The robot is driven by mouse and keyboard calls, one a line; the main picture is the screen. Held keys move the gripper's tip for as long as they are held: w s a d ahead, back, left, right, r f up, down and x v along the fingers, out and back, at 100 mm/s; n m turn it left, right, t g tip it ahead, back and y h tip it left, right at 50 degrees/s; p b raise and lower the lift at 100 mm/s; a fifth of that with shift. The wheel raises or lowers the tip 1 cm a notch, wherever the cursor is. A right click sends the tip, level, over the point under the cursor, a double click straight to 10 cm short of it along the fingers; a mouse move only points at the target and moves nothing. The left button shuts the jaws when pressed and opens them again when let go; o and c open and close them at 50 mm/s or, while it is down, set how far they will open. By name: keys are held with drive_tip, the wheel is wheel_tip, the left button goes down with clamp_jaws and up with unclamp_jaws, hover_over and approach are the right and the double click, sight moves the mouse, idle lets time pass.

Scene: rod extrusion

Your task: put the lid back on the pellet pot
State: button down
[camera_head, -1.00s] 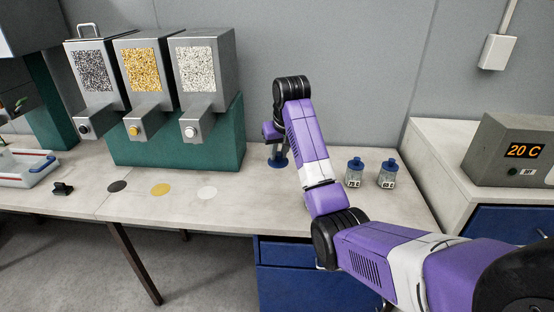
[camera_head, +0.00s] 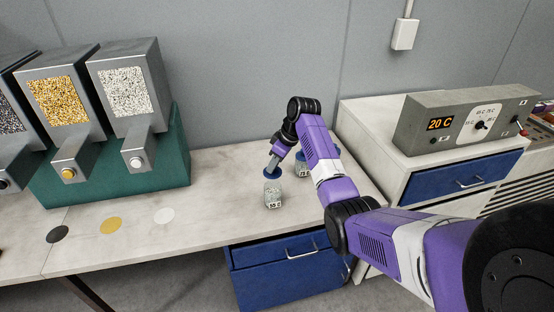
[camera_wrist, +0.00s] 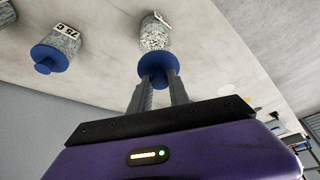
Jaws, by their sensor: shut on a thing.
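My gripper (camera_head: 273,168) points down and is shut on the blue lid (camera_head: 272,173) by its knob. The lid is at the mouth of a clear pot (camera_head: 273,194) labelled 55 C, which stands upright on the bench. In the wrist view the lid (camera_wrist: 158,69) sits between my fingertips and overlaps the pot's edge; white pellets show in the pot (camera_wrist: 155,36). I cannot tell whether lid and rim touch.
A lidded pot (camera_head: 303,169) stands just right, partly behind my arm. The wrist view shows a lidded pot labelled 75 C (camera_wrist: 60,43). Pellet hoppers (camera_head: 128,95) stand left, a 20 C control box (camera_head: 460,122) right. The bench front is clear.

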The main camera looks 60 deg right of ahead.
sight(275, 172)
drive_tip(key=shift+d, duration=0.15)
wheel_tip(275, 172, down, 4)
drive_tip(key=b, duration=0.4)
drive_tip(key=shift+f, duration=0.2)
drive_tip(key=shift+f+b, duration=0.5)
drive_tip(key=shift+f, duration=0.45)
drive_tip(key=shift+p, duration=0.4)
idle(0.4)
drive_tip(key=shift+f, duration=0.15)
idle(1.6)
drive_tip(key=c, duration=0.7)
unclamp_jaws()
